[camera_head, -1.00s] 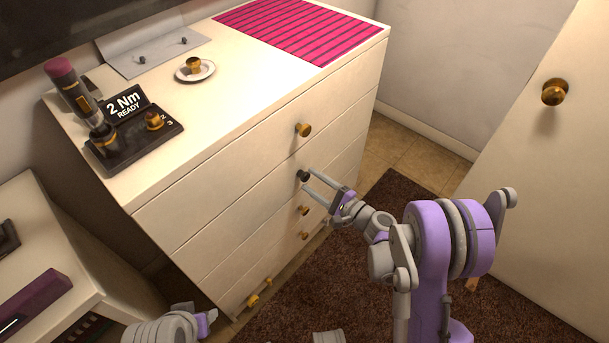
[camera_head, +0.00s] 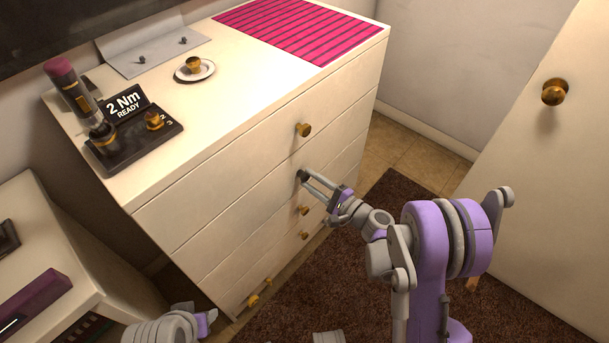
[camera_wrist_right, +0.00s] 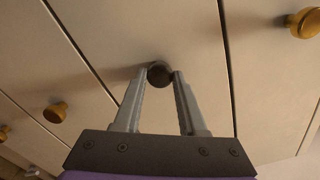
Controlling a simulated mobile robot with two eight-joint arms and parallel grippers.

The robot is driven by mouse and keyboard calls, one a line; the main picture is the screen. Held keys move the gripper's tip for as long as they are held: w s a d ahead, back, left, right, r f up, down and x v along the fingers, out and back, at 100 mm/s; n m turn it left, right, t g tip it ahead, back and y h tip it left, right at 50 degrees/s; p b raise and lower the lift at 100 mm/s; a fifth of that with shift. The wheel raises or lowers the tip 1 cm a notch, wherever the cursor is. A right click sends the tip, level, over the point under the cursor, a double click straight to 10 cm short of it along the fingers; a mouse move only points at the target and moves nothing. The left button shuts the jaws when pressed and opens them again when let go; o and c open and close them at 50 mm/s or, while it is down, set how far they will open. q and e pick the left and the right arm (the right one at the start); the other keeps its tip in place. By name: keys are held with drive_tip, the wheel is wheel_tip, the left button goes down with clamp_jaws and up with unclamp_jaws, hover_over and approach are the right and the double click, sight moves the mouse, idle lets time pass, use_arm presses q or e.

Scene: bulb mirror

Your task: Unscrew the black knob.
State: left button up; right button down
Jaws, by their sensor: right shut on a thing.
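The black knob (camera_head: 302,176) sits on the front of a white dresser (camera_head: 245,190), on the second drawer down. My right gripper (camera_head: 306,177) is at the knob, with its fingers shut on it. In the right wrist view the knob (camera_wrist_right: 159,74) shows as a dark round shape between the two fingertips (camera_wrist_right: 160,76), one on each side. My left gripper (camera_head: 207,318) shows only in part at the bottom of the head view, and its fingers cannot be made out.
Gold knobs sit above (camera_head: 304,130) and below (camera_head: 303,210) the black one. On the dresser top are a "2 Nm READY" tool stand (camera_head: 135,145), a small white plate (camera_head: 207,72) with a gold knob, and a pink striped mat (camera_head: 300,28). A white door (camera_head: 560,190) stands at right.

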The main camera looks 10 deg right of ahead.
drive_tip(key=n, duration=0.4)
drive_tip(key=shift+n, duration=0.3)
drive_tip(key=shift+n, duration=1.2)
drive_tip(key=n, duration=0.2)
drive_tip(key=shift+n, duration=0.3)
drive_tip(key=n, duration=0.2)
drive_tip(key=shift+n, duration=1.5)
